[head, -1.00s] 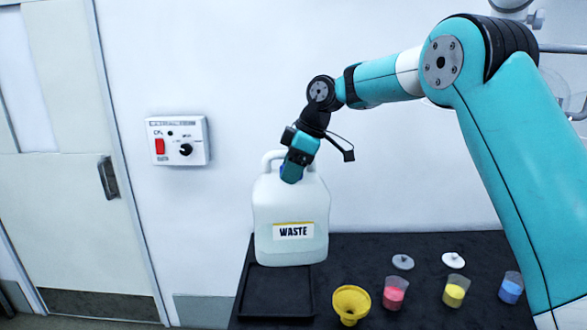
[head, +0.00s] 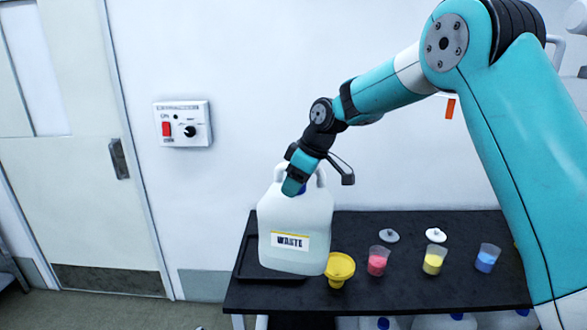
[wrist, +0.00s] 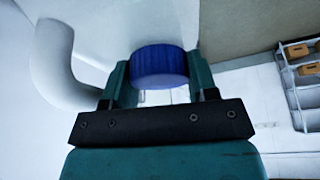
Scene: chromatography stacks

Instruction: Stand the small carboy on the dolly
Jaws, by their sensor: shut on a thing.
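The small carboy (head: 290,222) is a translucent white jug with a WASTE label and a blue cap. My gripper (head: 293,186) is at its top in the head view. In the wrist view the jaws (wrist: 158,78) are shut on the blue cap (wrist: 160,68), one finger on each side, with the handle (wrist: 55,65) to the left. The carboy hangs slightly tilted in front of the black tray (head: 243,262) and hides most of it. I do not see the dolly in these frames.
The black bench (head: 420,290) holds a yellow funnel (head: 340,268) close beside the carboy, and cups of red (head: 378,262), yellow (head: 434,260) and blue (head: 487,258) liquid. Jugs (head: 440,321) stand beneath. Open floor (head: 110,312) lies left, before the door (head: 75,150).

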